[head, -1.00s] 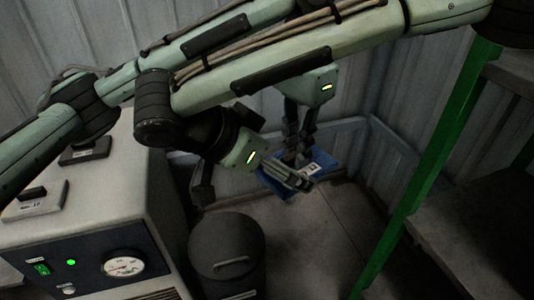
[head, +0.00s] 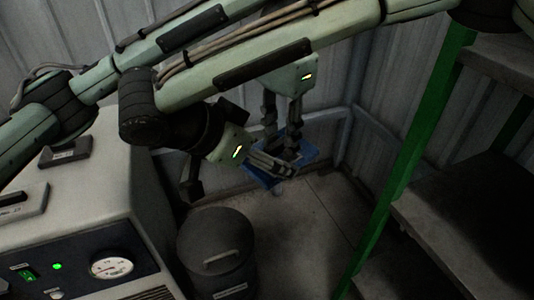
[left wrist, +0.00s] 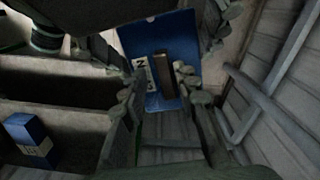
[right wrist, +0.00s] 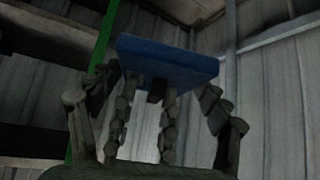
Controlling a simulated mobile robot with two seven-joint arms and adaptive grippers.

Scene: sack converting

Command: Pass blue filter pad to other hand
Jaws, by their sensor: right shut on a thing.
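The blue filter pad (head: 307,153) is a flat panel held above the floor near the wall corner. It also shows in the left wrist view (left wrist: 165,32), with a white printed label and a dark raised strip, and in the right wrist view (right wrist: 165,58). My right gripper (head: 275,166) comes from the left side and is shut on the pad. My left gripper (head: 281,145) points down from above, its fingers apart and their tips close over the pad. The fingers hide part of the pad, and whether the left tips touch it I cannot tell.
A dark lidded bin (head: 212,240) stands on the floor below the grippers. A pale machine with a gauge (head: 110,268) is at the left. A green post (head: 410,150) and grey shelves (head: 450,210) stand at the right. The floor between is clear.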

